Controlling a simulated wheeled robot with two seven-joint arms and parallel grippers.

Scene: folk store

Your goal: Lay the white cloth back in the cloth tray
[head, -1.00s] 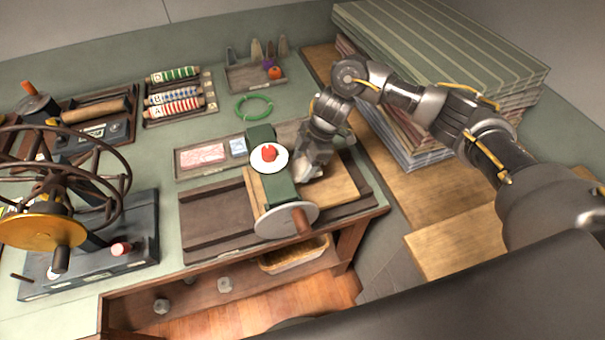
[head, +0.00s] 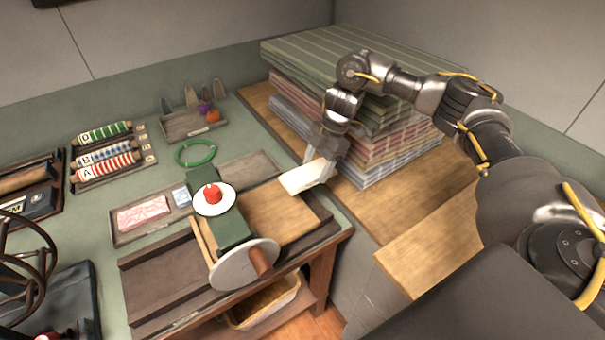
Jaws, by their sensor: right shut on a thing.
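My right gripper (head: 324,166) is shut on the white cloth (head: 302,178), a small pale flat piece. It holds the cloth above the right end of the wooden board beside the green crank device. The cloth tray (head: 250,172) is a long shallow dark tray behind that device. A pink patterned cloth (head: 143,214) and a smaller pale blue cloth (head: 181,197) lie in its left part. The tray's right part looks bare, and the device hides some of its front. My left gripper is not in view.
The green device (head: 233,228), with a red knob and a crank wheel, stands just in front of the tray. Striped fabric stacks (head: 390,120) rise close behind my right gripper. A green ring (head: 196,152) and a small tray with a red item (head: 213,116) lie farther back.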

